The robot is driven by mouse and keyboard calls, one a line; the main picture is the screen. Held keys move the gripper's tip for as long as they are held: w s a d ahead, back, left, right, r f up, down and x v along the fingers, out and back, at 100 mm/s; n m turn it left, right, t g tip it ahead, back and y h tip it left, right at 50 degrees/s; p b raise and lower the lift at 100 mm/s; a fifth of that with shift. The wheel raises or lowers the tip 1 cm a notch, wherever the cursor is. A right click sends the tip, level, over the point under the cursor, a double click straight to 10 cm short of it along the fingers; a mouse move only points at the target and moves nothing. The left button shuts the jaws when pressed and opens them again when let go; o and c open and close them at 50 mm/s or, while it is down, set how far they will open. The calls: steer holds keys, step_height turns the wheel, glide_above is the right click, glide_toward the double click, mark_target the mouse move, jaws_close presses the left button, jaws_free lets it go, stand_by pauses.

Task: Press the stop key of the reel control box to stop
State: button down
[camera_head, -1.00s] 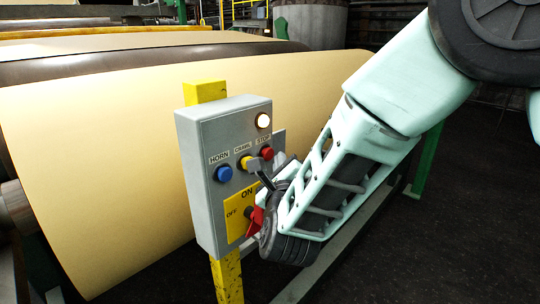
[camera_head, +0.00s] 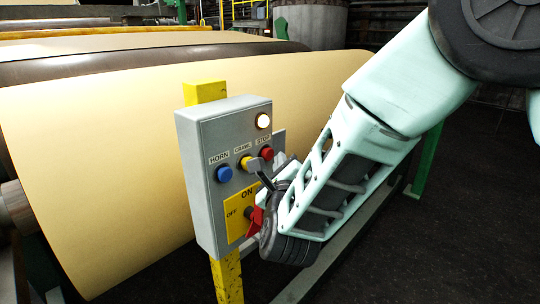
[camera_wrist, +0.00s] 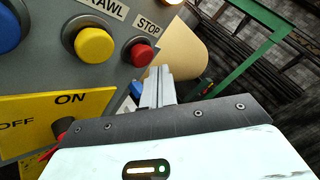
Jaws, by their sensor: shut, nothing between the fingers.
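The reel control box (camera_head: 205,140) is a grey box on a yellow post. Its red stop key (camera_head: 267,154) sits at the upper right of the key row, under the STOP label. It also shows in the wrist view (camera_wrist: 141,54). My gripper (camera_head: 280,160) is shut and empty, its grey fingertips just right of and below the red key. In the wrist view the fingertips (camera_wrist: 159,72) lie close together beside the key's lower right. I cannot tell whether they touch it. A lamp (camera_head: 263,121) above the key is lit.
The yellow crawl key (camera_wrist: 94,45) and blue horn key (camera_head: 224,174) are left of the stop key. A red ON/OFF switch (camera_head: 254,220) on a yellow plate is close below my gripper. A large paper reel (camera_head: 100,150) stands behind the box. Dark floor is clear at right.

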steer(key=shift+w+a+f+b, duration=0.1)
steer(key=shift+w+a+b, duration=0.1)
steer(key=shift+b, duration=0.3)
steer(key=shift+w+a+b, duration=0.4)
steer(key=shift+a+b, duration=0.15)
steer(key=shift+b, duration=0.15)
stand_by(1.1)
steer(key=shift+s+d, duration=0.1)
stand_by(0.4)
steer(key=shift+s+d+b, duration=0.5)
steer(key=shift+d+b, duration=0.1)
steer(key=shift+b, duration=0.15)
steer(key=shift+d, duration=0.1)
steer(key=s+d+b, duration=0.1)
steer(key=d, duration=0.1)
steer(key=s+d+b, duration=0.1)
steer(key=s+b, duration=0.1)
steer(key=shift+d, duration=0.4)
